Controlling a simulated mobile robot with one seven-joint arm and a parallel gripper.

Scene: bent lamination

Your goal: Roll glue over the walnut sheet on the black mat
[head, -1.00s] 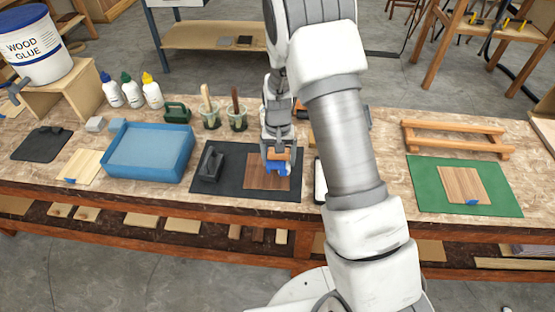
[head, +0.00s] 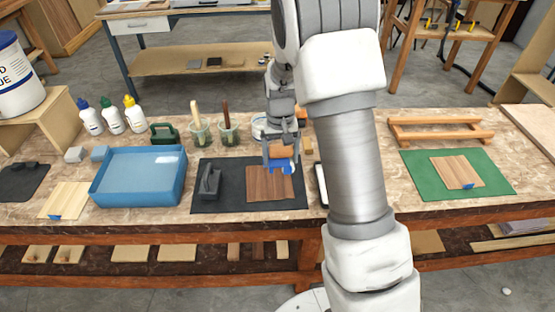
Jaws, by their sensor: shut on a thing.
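The walnut sheet (head: 268,188) lies flat on the black mat (head: 231,202), right of the mat's middle. My gripper (head: 281,146) is shut on a roller with an orange-brown part (head: 281,152) and a blue part (head: 283,166). The roller shows over the sheet's far right edge. I cannot tell whether it touches the sheet or hangs just above it. No glue coat is clearly visible on the sheet. My arm hides part of the bench to the right.
A dark grey handled tool (head: 209,182) stands on the mat's left. Left of it is a blue tray (head: 138,190). Brush cups (head: 200,132) and a white tub (head: 260,127) stand behind. A green mat (head: 420,185) with another brown sheet (head: 457,172) lies right.

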